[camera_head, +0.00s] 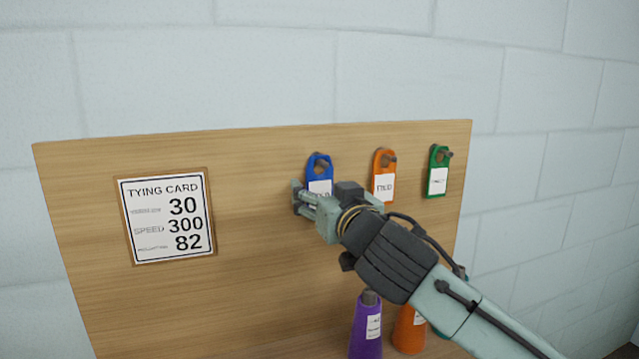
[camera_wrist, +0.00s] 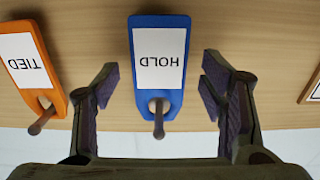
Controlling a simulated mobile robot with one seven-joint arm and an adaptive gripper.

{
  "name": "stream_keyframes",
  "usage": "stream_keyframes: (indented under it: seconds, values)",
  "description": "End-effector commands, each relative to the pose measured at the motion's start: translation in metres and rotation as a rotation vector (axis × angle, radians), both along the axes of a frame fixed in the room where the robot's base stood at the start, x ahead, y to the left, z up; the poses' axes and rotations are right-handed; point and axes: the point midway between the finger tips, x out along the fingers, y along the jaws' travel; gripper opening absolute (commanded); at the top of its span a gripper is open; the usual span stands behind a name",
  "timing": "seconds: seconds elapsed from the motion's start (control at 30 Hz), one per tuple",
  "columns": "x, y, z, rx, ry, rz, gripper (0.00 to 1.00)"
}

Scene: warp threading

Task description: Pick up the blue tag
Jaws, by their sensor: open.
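The blue tag (camera_head: 319,165) hangs on a peg on the wooden board, left of the other tags in the head view. My gripper (camera_head: 302,197) is in front of its lower part and hides some of it. In the wrist view the blue tag (camera_wrist: 173,92) shows upside down with a white label reading HOLD, its peg (camera_wrist: 158,118) through its hole. My gripper (camera_wrist: 158,88) is open, with one finger on each side of the tag and a gap to each. I cannot tell how far the fingertips are from the board.
An orange tag (camera_head: 384,163), labelled TIED in the wrist view, and a green tag (camera_head: 438,160) hang to the right on pegs. A tying card (camera_head: 166,215) is on the board's left. Purple (camera_head: 366,328) and orange (camera_head: 409,330) cones stand below. The board (camera_head: 255,300) is bare between card and cones.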

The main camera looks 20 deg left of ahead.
Motion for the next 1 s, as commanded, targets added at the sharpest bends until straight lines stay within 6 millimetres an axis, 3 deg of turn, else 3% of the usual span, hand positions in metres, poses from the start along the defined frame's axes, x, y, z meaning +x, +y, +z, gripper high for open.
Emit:
stream_keyframes:
  seconds: [0.3, 0.9, 1.0]
  values:
    - [0.0043, 0.0024, -0.0003, 0.001, 0.000, -0.001, 0.64]
    - [0.0040, 0.0022, -0.0002, 0.001, 0.000, -0.001, 0.24]
    - [0.0040, 0.0022, -0.0002, 0.001, 0.000, -0.001, 0.22]
